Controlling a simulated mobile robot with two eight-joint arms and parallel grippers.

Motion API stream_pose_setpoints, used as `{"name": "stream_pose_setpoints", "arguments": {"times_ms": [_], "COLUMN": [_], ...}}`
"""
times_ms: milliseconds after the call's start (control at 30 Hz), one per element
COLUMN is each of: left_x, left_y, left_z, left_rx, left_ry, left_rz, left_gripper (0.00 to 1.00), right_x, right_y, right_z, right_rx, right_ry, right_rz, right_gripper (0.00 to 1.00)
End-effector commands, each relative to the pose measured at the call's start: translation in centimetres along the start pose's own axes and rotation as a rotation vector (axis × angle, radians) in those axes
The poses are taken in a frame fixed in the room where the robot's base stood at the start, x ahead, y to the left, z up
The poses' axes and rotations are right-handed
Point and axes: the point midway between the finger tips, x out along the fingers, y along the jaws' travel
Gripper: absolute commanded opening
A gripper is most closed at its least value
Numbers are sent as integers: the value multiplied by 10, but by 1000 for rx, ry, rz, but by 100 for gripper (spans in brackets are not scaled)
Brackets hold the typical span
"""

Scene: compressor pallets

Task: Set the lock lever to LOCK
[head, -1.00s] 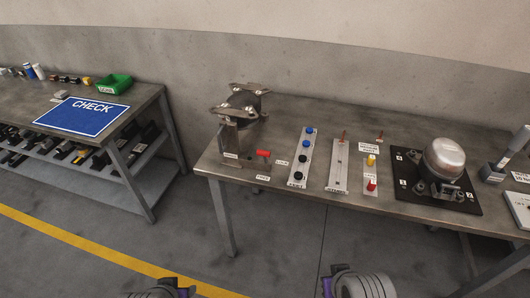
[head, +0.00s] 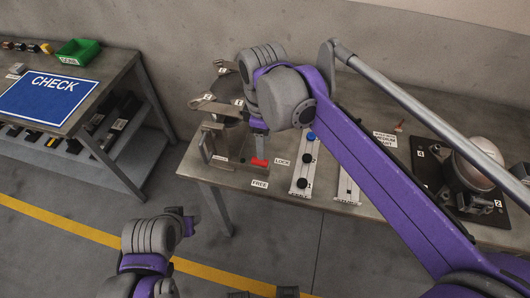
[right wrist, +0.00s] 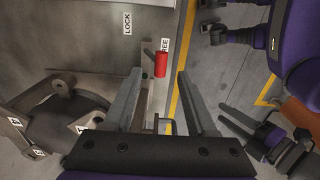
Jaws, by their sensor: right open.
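The red lock lever handle (head: 259,162) sits at the front left of the work table, beside the clamp fixture. The FREE label (head: 260,183) is in front of it and the LOCK label (head: 282,161) to its right. In the right wrist view the red handle (right wrist: 161,64) partly covers the FREE label, and the LOCK label (right wrist: 127,23) is apart from it. My right gripper (right wrist: 159,76) is open, with the handle just beyond and between its fingertips; no grip shows. My left gripper (head: 188,220) is low, away from the table; its jaw opening is unclear.
The metal fixture (head: 222,132) stands close behind and left of the lever. A button strip (head: 301,178) lies to the right, then a black plate with a metal dome (head: 478,160). A separate table with a CHECK sign (head: 50,97) is at left.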

Motion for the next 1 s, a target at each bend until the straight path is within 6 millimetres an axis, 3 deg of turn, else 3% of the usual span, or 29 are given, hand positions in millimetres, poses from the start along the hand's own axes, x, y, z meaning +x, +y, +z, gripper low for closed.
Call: {"name": "stream_pose_setpoints", "arguments": {"times_ms": [300,500,900,1000], "left_x": [4,6,6,6], "left_y": [0,0,0,0], "left_z": [4,6,6,6], "left_rx": [0,0,0,0], "left_ry": [-4,-5,-5,-5], "left_rz": [0,0,0,0], "left_gripper": [45,45,45,45], "right_x": [62,87,94,94], "right_y": [0,0,0,0], "right_z": [0,0,0,0], "right_rx": [3,3,4,4], "right_ry": [1,2,2,2], "right_rz": [1,1,2,2], "right_gripper": [57,57,57,39]}}
